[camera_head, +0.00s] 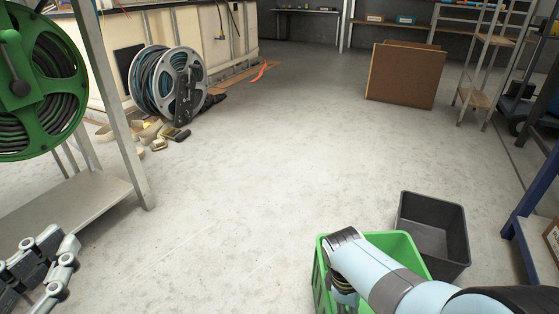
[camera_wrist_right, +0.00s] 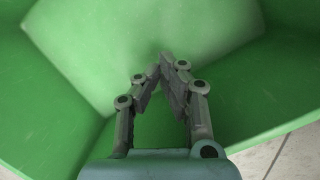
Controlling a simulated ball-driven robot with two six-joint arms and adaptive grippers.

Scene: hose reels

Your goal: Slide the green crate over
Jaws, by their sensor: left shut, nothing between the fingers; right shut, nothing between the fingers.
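The green crate (camera_head: 405,247) stands on the concrete floor at the lower right of the head view. My right arm reaches over it and hides much of its inside. In the right wrist view, green crate walls (camera_wrist_right: 70,110) surround my right gripper (camera_wrist_right: 162,62), which is shut and empty, pointing into the crate. Whether its tips touch a wall cannot be told. My left gripper (camera_head: 38,268) is at the lower left of the head view, away from the crate, shut with nothing in it.
A dark grey bin (camera_head: 432,233) stands right beside the crate on its far right side. A metal frame with a green hose reel (camera_head: 40,85) is at the left. A grey hose reel (camera_head: 165,82) and brown board (camera_head: 403,75) stand farther back. The middle floor is clear.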

